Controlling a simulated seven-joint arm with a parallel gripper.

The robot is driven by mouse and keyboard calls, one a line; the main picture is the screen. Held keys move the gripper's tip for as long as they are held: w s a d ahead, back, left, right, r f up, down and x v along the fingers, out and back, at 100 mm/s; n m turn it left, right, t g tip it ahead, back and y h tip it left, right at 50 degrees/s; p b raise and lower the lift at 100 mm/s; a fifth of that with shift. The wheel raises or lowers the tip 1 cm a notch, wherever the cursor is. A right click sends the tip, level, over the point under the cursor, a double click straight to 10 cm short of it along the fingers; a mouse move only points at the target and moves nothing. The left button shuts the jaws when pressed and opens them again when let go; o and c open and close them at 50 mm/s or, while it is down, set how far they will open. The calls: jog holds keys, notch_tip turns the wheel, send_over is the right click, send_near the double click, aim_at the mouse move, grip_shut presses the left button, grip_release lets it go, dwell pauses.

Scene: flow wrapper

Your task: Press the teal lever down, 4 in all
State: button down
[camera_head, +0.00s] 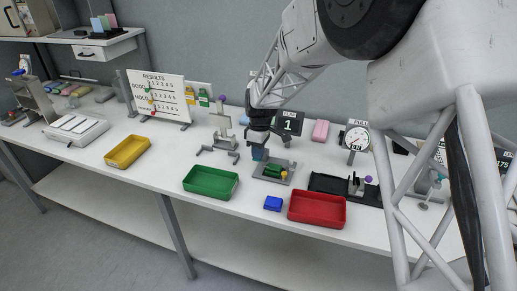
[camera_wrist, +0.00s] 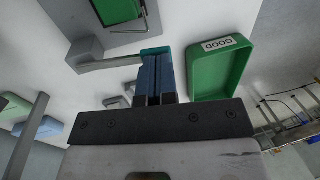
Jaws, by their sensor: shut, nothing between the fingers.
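The teal lever end (camera_wrist: 155,50) shows in the wrist view at the tips of my gripper (camera_wrist: 153,72), joined to a grey arm (camera_wrist: 105,63). My gripper's blue fingers are shut together with nothing between them. The tips overlap the teal end; whether they touch it I cannot tell. In the head view my gripper (camera_head: 258,154) is over the left side of the grey wrapper base (camera_head: 285,178), and it hides the lever. A green piece (camera_head: 272,169) lies on the base. The display (camera_head: 289,123) behind reads 1.
A green tray (camera_head: 211,192) stands front left of the wrapper and shows close beside my fingers in the wrist view. A grey stand (camera_head: 222,125) is to the left, a dial gauge (camera_head: 357,136) to the right.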

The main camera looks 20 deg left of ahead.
aim_at(256, 160)
jog(key=f+t, duration=0.1)
jog(key=s+f+t, duration=0.1)
jog(key=t, duration=0.1)
jog(key=shift+s+f, duration=0.1)
jog(key=shift+f, duration=0.3)
jog(key=shift+r, duration=0.15)
dwell(0.6)
jog(key=shift+r, duration=0.75)
notch_tip(256, 160, up, 14)
jog(key=shift+w, duration=0.4)
dwell(0.5)
jog(key=shift+w, duration=0.15)
dwell(1.1)
